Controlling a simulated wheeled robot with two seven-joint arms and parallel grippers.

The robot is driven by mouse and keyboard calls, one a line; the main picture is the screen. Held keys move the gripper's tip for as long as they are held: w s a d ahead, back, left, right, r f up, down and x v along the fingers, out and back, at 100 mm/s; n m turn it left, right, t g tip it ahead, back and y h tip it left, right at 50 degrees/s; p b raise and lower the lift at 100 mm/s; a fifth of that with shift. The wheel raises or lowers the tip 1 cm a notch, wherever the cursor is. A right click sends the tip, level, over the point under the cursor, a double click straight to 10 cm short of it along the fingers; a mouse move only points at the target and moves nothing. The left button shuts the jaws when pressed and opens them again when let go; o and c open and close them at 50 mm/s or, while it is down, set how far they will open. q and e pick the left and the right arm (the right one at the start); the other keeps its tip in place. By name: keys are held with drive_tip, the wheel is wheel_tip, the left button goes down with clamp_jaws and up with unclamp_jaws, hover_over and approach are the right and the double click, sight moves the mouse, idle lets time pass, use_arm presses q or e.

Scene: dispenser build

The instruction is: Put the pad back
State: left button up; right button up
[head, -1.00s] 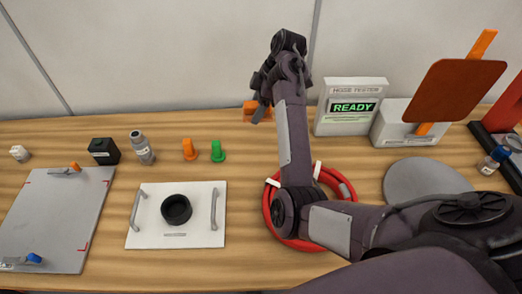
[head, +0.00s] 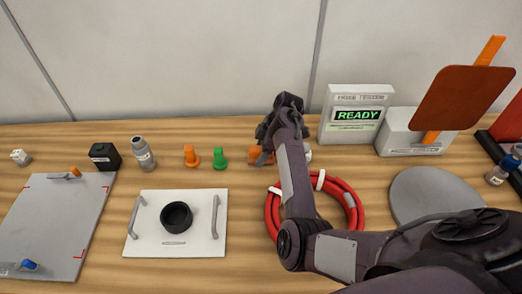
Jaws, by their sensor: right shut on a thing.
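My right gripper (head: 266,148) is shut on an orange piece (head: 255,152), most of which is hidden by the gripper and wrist. The piece is low, close to the back part of the wooden table; I cannot tell whether it touches the wood. A flat grey round pad (head: 435,192) lies on the table at the right. A white plate (head: 150,243) with two grey handles and a black ring (head: 176,217) in its middle lies left of my arm. My left gripper is not in view.
A red coiled hose (head: 352,216) lies under my right forearm. An orange peg (head: 191,156) and a green peg (head: 219,158) stand left of the gripper. A tester reading READY (head: 358,116) stands behind right. A grey board (head: 50,225) lies at the far left.

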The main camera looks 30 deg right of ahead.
drive_tip(key=shift+f, duration=0.15)
drive_tip(key=o, duration=1)
drive_tip(key=shift+c, duration=0.2)
drive_tip(key=v, duration=1.2)
drive_tip(key=shift+r, duration=0.25)
